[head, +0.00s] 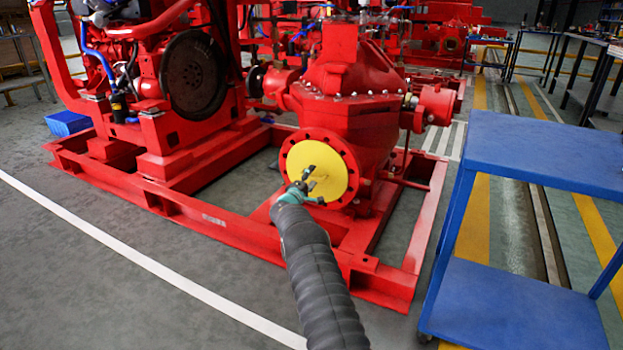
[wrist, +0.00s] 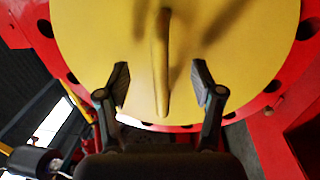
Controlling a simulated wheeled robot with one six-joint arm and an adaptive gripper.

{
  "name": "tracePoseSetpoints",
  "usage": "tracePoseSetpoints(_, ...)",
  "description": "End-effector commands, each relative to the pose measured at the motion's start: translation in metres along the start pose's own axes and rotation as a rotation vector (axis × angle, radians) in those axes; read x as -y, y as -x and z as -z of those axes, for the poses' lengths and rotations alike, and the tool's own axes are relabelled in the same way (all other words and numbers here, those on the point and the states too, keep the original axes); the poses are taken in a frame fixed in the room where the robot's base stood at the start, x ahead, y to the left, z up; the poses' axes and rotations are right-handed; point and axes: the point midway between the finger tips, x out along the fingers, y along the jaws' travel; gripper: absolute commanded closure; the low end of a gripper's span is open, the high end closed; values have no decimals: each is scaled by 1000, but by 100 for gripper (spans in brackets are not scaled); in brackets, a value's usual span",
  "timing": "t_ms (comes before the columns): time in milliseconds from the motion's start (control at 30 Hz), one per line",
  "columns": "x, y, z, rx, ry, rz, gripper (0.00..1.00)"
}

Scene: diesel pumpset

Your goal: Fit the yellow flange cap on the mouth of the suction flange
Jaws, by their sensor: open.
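The yellow flange cap (head: 325,168) is a round disc standing upright over the mouth of the red suction flange (head: 356,170) on the pump. In the wrist view the cap (wrist: 90,35) fills the upper middle, with a ring of dark bolt holes of the red flange (wrist: 283,98) around it. A yellow bar-like handle (wrist: 162,60) stands out from the cap's face. My gripper (head: 310,185) is in front of the cap. In the wrist view my gripper (wrist: 160,85) is open, one finger on each side of the handle, apart from it. Whether the cap is fully seated cannot be told.
The red pump (head: 345,80) and engine (head: 190,75) sit on a red base frame (head: 225,228). A blue two-shelf cart (head: 545,150) stands at the right. Grey floor (head: 110,285) is clear at the front left. A blue box (head: 68,123) lies at the far left.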

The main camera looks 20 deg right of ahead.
Motion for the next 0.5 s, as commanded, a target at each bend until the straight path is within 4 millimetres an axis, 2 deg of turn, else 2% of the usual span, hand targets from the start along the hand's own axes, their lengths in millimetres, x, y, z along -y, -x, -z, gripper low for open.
tracePoseSetpoints(500,-1,21,0,0,0,1,33)
